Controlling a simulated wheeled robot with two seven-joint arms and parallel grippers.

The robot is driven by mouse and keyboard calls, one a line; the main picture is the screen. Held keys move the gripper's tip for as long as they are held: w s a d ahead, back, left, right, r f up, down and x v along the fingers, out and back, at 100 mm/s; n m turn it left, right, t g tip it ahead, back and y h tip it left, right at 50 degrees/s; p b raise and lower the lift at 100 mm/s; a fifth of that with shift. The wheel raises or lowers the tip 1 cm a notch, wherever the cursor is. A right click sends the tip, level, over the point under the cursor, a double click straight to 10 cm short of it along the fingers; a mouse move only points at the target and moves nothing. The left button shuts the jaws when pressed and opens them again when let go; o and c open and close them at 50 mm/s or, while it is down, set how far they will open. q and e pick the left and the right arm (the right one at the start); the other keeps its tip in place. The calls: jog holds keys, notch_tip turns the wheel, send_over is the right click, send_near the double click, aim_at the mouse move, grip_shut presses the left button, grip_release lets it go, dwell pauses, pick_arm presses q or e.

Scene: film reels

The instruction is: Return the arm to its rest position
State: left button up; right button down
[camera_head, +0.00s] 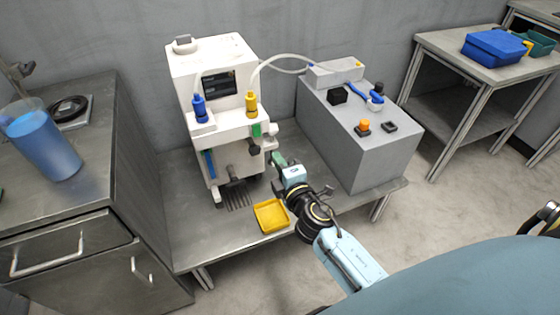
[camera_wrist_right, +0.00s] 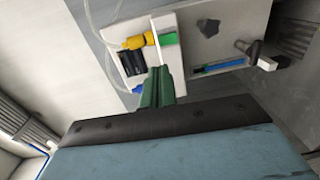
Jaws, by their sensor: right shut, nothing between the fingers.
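My right arm reaches in from the lower right in the head view. Its gripper (camera_head: 278,160) has green fingers and is close to the front right of the white machine (camera_head: 212,70), above the metal table. The fingers are shut and empty. In the right wrist view the green gripper (camera_wrist_right: 157,88) points toward the machine, near its yellow-capped part (camera_wrist_right: 136,42) and green part (camera_wrist_right: 168,39). Whether the fingertips touch the machine cannot be told.
A yellow tray (camera_head: 271,215) sits on the table (camera_head: 190,250) just below the right gripper. A grey box (camera_head: 370,150) with small parts on top stands to the right. A cabinet with a blue container (camera_head: 45,145) is at left. Open floor lies at the right.

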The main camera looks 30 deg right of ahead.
jog(key=shift+s, duration=0.25)
dwell(0.3)
